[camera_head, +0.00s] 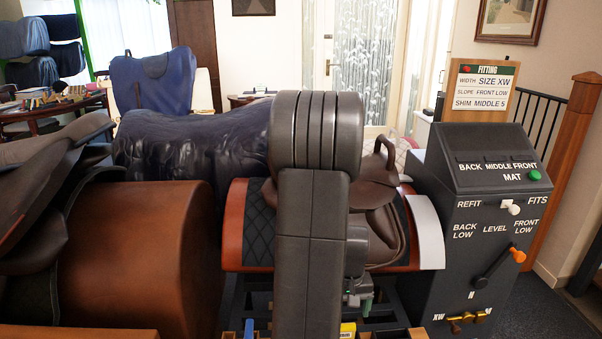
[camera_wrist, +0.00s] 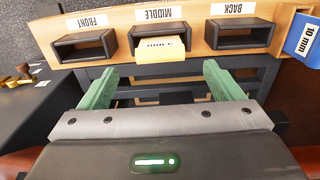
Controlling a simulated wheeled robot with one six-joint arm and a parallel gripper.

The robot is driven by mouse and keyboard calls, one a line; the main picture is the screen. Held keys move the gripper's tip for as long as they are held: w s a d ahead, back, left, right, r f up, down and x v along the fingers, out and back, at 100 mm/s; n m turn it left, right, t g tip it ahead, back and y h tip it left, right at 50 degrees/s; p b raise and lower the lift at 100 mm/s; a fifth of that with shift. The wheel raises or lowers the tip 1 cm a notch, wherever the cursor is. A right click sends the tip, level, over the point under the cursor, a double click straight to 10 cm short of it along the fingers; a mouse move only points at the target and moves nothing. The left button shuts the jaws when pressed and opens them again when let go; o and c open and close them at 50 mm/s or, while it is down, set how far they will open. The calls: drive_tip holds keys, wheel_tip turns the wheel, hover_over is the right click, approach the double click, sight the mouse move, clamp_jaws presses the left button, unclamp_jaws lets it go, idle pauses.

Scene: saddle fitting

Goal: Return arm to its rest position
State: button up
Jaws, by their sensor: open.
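My gripper (camera_wrist: 159,72) is open and empty, its two green fingers spread below the shim rack (camera_wrist: 195,45) in the wrist view. A yellow shim (camera_wrist: 160,52) sits partly in the MIDDLE slot, its near end sticking out between the fingertips but apart from them. The FRONT slot (camera_wrist: 84,46) and BACK slot (camera_wrist: 238,35) look empty. In the head view my arm stands in front of the saddle (camera_head: 378,190) and hides much of it; my gripper (camera_head: 360,290) shows only in part, low behind the arm.
A dark console (camera_head: 487,185) stands right, with a white knob (camera_head: 513,209), an orange-tipped lever (camera_head: 518,256) and a brass handle (camera_head: 468,318). A fitting card (camera_head: 483,88) reads XW, front low, middle 5. A blue 10 mm shim (camera_wrist: 304,40) is beside the rack. Another saddle (camera_head: 40,190) is left.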

wheel_tip(320, 180, down, 8)
drive_tip(key=shift+f+b, duration=0.25)
drive_tip(key=shift+b, duration=0.6)
drive_tip(key=shift+r+p, duration=0.6)
drive_tip(key=shift+r, duration=0.05)
drive_tip(key=shift+r+p, duration=0.4)
drive_tip(key=shift+r, duration=0.15)
